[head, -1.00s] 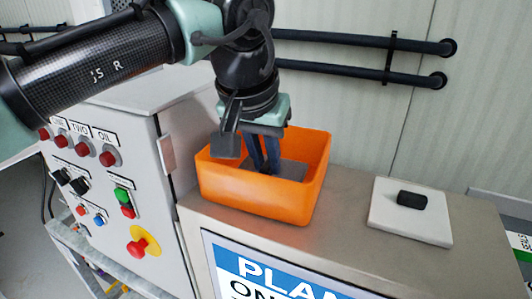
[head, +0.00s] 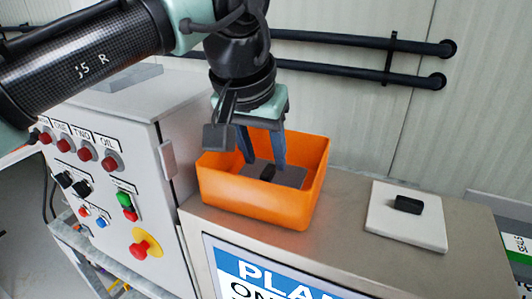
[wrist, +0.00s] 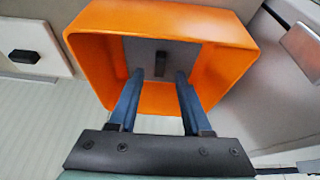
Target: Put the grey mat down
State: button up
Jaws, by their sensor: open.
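The grey mat (head: 288,175) lies inside the orange bin (head: 262,205), on its floor as far as I can see. A small black handle (head: 267,172) stands up from the mat. The mat (wrist: 175,60) and its handle (wrist: 160,64) also show in the wrist view, inside the bin (wrist: 225,70). My gripper (head: 264,164) is open, with its blue fingers spread above the mat. In the wrist view my gripper (wrist: 159,75) has one finger on either side of the handle, apart from it. The bin's front wall hides part of the mat.
The bin stands on a beige cabinet top (head: 345,205). To its right lies a white plate with a black handle (head: 408,205). A grey control box (head: 120,130) with buttons stands close on the left. Dark pipes (head: 370,50) run along the wall behind.

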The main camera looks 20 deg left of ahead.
jog(key=p+v, duration=0.5)
jog(key=v, duration=0.4)
jog(key=w+d+r+m+t+h, duration=0.4)
jog(key=d+r, duration=0.3)
jog(key=d, duration=0.5)
jog(key=w+d+r+m+t+h, duration=0.25)
jog(key=d+r+t+h, duration=0.35)
jog(key=d, duration=0.6)
jog(key=s+d+r+t, duration=0.1)
jog(key=s+r+t, duration=0.3)
jog(key=r, duration=0.5)
jog(key=s+a+r+n+t+y, duration=0.1)
jog(key=s+a+n+t+y, duration=0.5)
jog(key=s+a+t+y, duration=0.2)
jog(key=shift+s+a+r+t+y, duration=0.25)
jog(key=shift+s+a+y, duration=0.35)
jog(key=shift+s+y, duration=0.45)
jog(key=shift+w, duration=0.15)
